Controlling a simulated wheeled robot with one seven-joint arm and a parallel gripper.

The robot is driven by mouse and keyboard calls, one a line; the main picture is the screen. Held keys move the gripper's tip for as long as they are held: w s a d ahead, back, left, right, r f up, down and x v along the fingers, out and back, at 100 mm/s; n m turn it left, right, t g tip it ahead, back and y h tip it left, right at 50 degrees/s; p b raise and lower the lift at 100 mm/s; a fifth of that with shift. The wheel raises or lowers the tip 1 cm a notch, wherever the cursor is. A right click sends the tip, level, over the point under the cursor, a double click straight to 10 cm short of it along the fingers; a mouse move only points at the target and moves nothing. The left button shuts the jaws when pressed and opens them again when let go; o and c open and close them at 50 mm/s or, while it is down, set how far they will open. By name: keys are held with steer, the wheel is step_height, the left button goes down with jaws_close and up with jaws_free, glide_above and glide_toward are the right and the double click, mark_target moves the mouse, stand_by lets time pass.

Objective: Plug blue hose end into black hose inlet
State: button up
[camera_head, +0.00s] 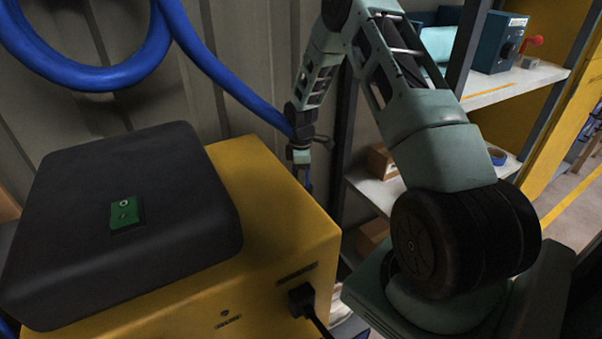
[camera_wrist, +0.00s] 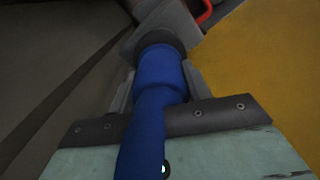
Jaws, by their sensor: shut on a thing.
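The blue hose (camera_head: 225,78) comes down from a coil on the wall and runs to my gripper (camera_head: 302,158), beside the far right edge of the yellow machine (camera_head: 262,190). In the wrist view my gripper (camera_wrist: 160,88) is shut on the blue hose (camera_wrist: 145,130), which lies lengthwise between the fingers. The hose enters a dark grey collar (camera_wrist: 160,36) just past the fingers. I cannot tell whether this is the hose's own end fitting or touches anything beyond. No black hose inlet can be made out; the machine's far side is hidden in the head view.
A black box (camera_head: 110,225) with a green switch sits on the yellow machine. A black cable plug (camera_head: 302,298) is in its front. A shelf (camera_head: 515,84) with a blue device (camera_head: 497,42) stands to the right. A corrugated wall is close behind my gripper.

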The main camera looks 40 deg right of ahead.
steer(key=shift+f+b, duration=0.3)
steer(key=shift+f, duration=0.3)
stand_by(0.3)
steer(key=o, duration=1)
step_height(320, 180, up, 18)
steer(key=shift+f+p, duration=0.25)
steer(key=shift+p, duration=0.1)
steer(key=shift+s+f, duration=0.1)
